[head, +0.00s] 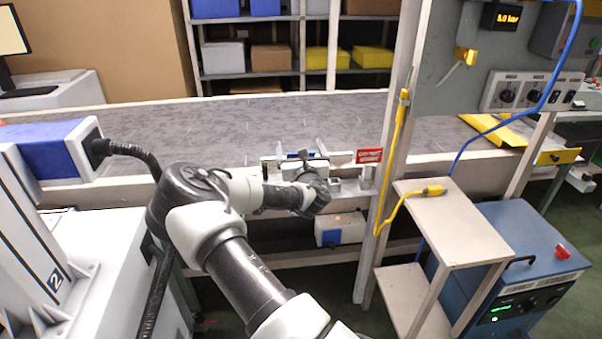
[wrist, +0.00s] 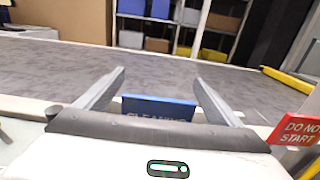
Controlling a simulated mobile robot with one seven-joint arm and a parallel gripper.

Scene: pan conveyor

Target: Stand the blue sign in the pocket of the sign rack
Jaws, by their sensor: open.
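The blue sign (wrist: 160,107) shows in the wrist view, upright with its lettering facing me and its lower part hidden behind my gripper body. My gripper (wrist: 159,80) is open, with one finger on each side of the sign and a gap at both ends. In the head view my gripper (head: 294,160) is over the near edge of the conveyor, and the sign is mostly hidden there. A red sign (head: 369,156) stands just to its right; it also shows in the wrist view (wrist: 297,131). I cannot clearly make out the rack pocket.
The grey conveyor belt (head: 200,125) runs behind and looks clear. A pale post (head: 388,150) with a yellow cable rises right of the red sign. A small wooden stand (head: 440,220) and a blue machine (head: 525,260) are at the right. A white box (head: 340,231) sits below.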

